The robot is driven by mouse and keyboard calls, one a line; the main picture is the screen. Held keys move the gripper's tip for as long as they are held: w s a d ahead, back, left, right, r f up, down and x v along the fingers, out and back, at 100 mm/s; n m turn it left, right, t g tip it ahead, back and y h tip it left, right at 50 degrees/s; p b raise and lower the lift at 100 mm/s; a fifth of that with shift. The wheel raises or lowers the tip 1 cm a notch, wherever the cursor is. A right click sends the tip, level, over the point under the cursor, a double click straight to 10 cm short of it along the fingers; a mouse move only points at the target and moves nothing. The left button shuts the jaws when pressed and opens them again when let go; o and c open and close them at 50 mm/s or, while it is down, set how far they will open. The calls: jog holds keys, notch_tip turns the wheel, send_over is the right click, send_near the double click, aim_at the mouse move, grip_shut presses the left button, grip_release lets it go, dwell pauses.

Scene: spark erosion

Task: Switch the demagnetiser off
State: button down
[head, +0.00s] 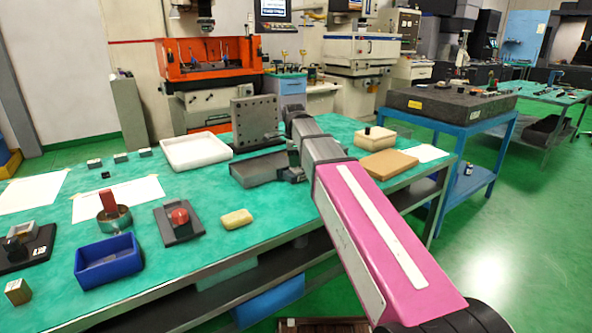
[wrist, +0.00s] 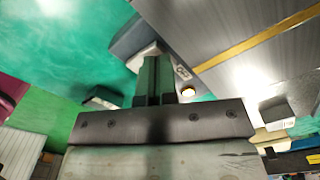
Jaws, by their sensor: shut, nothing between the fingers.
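The demagnetiser appears to be the low grey block (head: 260,168) on the green table in the head view. In the wrist view its grey top (wrist: 235,65) with a brass strip fills the upper right. A lit amber lamp (wrist: 187,91) and a small pale label (wrist: 183,72) show near its edge. My gripper (head: 293,174) is beside the block's right end in the head view. In the wrist view my gripper (wrist: 157,62) is shut and empty, its fingertips close to the lamp and label. I cannot make out the switch or its position, and contact is unclear.
An upright drilled plate (head: 256,122) stands behind the block, with a white tray (head: 195,151) to its left. A tan board (head: 388,163) lies to the right. A blue bin (head: 108,262) and red-knobbed device (head: 179,217) stand front left. A dark-topped block (wrist: 138,38) is near my fingers.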

jog(key=shift+f, duration=0.3)
jog(key=shift+r, duration=3.55)
jog(key=shift+s, duration=0.1)
